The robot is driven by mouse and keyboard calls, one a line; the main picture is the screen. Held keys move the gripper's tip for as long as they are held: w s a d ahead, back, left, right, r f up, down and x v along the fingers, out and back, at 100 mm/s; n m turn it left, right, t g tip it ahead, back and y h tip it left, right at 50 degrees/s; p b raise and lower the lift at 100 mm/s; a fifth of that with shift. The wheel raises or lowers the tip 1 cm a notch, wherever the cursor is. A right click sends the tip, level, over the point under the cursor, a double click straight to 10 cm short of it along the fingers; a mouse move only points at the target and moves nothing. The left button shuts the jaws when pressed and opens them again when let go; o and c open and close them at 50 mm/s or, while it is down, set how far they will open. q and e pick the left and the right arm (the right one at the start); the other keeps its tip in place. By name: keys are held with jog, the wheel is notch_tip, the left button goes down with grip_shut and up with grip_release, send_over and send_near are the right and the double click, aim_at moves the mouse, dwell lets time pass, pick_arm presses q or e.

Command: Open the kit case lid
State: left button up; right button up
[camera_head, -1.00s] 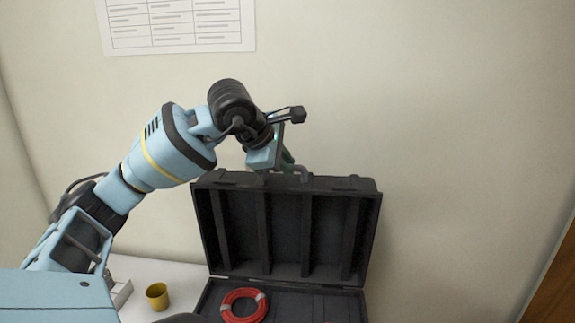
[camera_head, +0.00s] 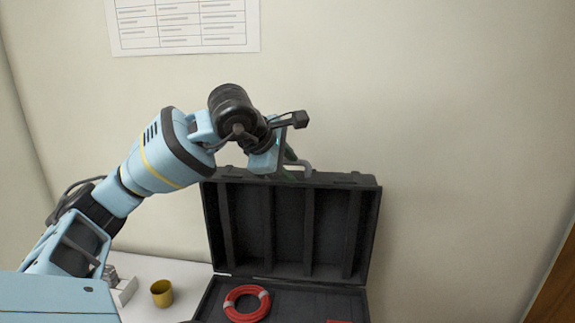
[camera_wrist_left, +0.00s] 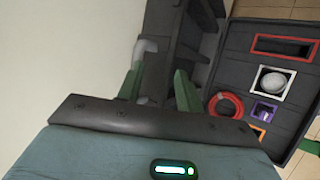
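The black kit case lid (camera_head: 283,228) stands raised, roughly upright, with its ribbed inside facing me. It also shows in the left wrist view (camera_wrist_left: 180,45). The case base (camera_head: 292,302) lies below it, open. A grey handle (camera_head: 300,166) is on the lid's top edge and also shows in the left wrist view (camera_wrist_left: 145,47). My left gripper (camera_head: 288,172) is at that top edge beside the handle. Its green fingers (camera_wrist_left: 158,88) are apart, with the lid's edge region between or just beyond them; contact is unclear.
A red cable coil (camera_head: 247,303) lies in the base. The left wrist view shows compartments with a white round item (camera_wrist_left: 272,82) and a red-framed slot (camera_wrist_left: 285,47). A yellow cup (camera_head: 161,293) stands on the white table (camera_head: 190,280) left of the case. A wall is behind.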

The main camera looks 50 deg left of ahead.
pick_arm(q)
jog(key=shift+s+r, duration=0.1)
jog(key=shift+r, duration=0.05)
jog(key=v, duration=0.7)
jog(key=shift+s+r, duration=0.2)
dwell(0.4)
